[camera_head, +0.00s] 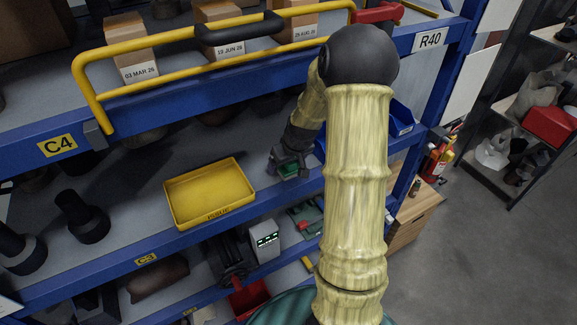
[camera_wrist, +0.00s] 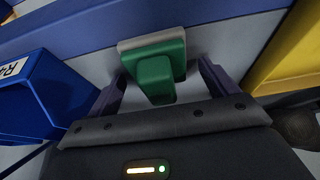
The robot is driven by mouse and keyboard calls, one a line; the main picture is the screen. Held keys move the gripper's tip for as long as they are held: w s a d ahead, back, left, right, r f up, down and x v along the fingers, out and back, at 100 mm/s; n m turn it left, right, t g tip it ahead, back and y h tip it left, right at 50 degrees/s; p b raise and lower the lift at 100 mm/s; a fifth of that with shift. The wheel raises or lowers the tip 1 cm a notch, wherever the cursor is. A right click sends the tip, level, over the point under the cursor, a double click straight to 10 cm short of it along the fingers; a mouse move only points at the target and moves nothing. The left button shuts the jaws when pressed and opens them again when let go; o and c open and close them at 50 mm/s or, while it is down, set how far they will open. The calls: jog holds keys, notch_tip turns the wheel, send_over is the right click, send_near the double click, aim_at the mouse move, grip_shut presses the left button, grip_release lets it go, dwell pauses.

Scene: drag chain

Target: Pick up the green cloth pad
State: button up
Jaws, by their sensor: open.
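The green pad (camera_wrist: 160,50) shows in the wrist view as a green block with a raised green grip and a pale grey layer along its far side. It sits on the grey shelf surface. My gripper (camera_wrist: 162,72) is open, with one finger on each side of the green grip and a visible gap at both sides. In the head view, my gripper (camera_head: 291,166) is low over the middle shelf, and a bit of the green pad (camera_head: 290,171) shows at its fingers. The gripper and arm hide part of the pad there.
A yellow tray (camera_head: 210,193) lies left of my gripper on the same shelf. A blue bin (camera_head: 400,118) stands to the right, also close by in the wrist view (camera_wrist: 45,100). The blue upper shelf beam (camera_head: 230,85) and yellow rail (camera_head: 90,95) are above.

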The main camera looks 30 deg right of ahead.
jog(key=c, duration=1.1)
jog(key=shift+o, duration=0.2)
jog(key=shift+r, duration=0.15)
jog(key=shift+r+b, duration=0.5)
jog(key=shift+b, duration=0.05)
jog(key=shift+b+v, duration=0.9)
jog(key=shift+v, duration=0.2)
jog(key=s+b, duration=0.6)
jog(key=s, duration=1.1)
jog(key=shift+d, duration=0.3)
jog(key=shift+s+r, duration=0.1)
jog(key=shift+r, duration=0.05)
